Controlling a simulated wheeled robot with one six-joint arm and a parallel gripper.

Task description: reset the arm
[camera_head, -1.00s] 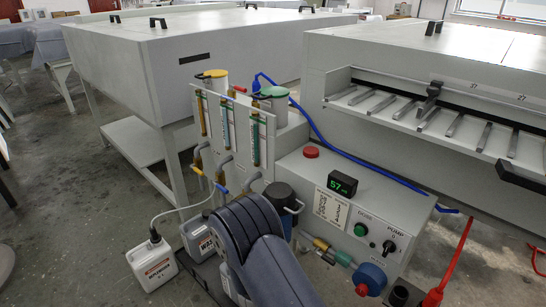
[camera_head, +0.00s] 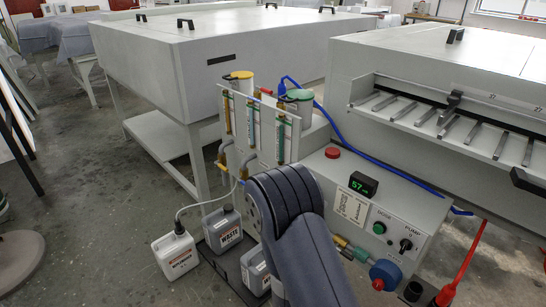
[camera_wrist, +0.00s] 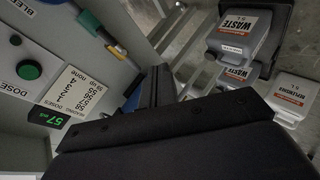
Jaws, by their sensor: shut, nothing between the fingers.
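My arm, dark grey and bent, stands in the lower middle of the head view. It hides my gripper there. In the wrist view my gripper (camera_wrist: 160,84) shows as dark fingers, shut and empty, rising from the black housing. The control box (camera_head: 355,208) with its green display (camera_head: 363,185) lies right of my arm in the head view. I cannot tell how far the fingers are from these.
A replenisher container (camera_head: 175,256) and a waste container (camera_head: 222,229) stand on the left by the arm. Upright tubes (camera_head: 253,130) rise behind it. A large grey processor (camera_head: 430,60) fills the right. Floor is open at left.

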